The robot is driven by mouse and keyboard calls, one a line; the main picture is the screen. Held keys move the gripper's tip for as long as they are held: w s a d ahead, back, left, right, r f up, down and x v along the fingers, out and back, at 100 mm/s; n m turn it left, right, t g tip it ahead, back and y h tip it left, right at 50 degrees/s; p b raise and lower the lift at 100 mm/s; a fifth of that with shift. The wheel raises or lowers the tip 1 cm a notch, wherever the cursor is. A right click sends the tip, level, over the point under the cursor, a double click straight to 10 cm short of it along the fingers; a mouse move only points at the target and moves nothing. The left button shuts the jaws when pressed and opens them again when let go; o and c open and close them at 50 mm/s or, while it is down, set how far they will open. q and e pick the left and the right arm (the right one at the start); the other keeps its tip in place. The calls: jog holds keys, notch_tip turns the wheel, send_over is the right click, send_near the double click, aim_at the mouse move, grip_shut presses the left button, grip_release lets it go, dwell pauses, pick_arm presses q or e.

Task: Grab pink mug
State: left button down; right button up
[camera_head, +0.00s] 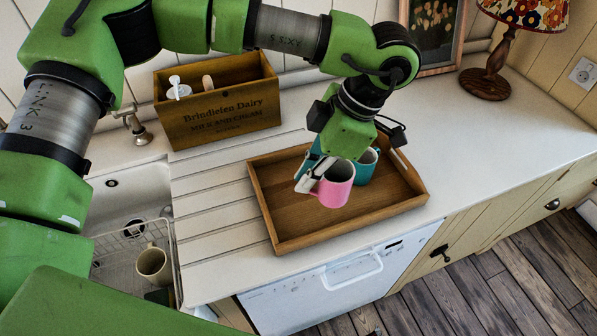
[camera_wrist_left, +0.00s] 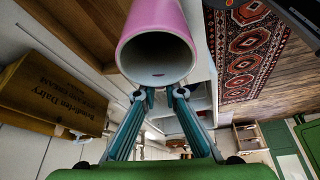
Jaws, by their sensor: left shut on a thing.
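The pink mug (camera_head: 336,186) is upright at the wooden tray (camera_head: 283,240), its handle side facing left. I cannot tell whether its base touches the tray floor. My left gripper (camera_head: 304,183) comes down from above and is shut on the mug at its handle side. In the left wrist view the pink mug (camera_wrist_left: 158,50) shows its open, empty mouth, with the gripper fingertips (camera_wrist_left: 160,93) at its lower edge. The fingers hide most of the handle. My right gripper is not in view.
A teal mug (camera_head: 365,167) stands close behind and right of the pink mug. A wooden dairy crate (camera_head: 222,108) is behind the tray. A lamp (camera_head: 490,75) stands at the back right. The sink rack with a beige mug (camera_head: 153,264) is at left. The right counter is clear.

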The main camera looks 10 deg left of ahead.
pick_arm(q)
jog(key=shift+s+d+r+b, duration=0.4)
jog(key=shift+s+d+r, duration=0.1)
jog(key=shift+s+d, duration=0.25)
jog(key=shift+s+d+r+b, duration=0.4)
jog(key=shift+s+d, duration=0.2)
jog(key=shift+s, duration=0.25)
jog(key=shift+r, duration=0.1)
dwell(1.0)
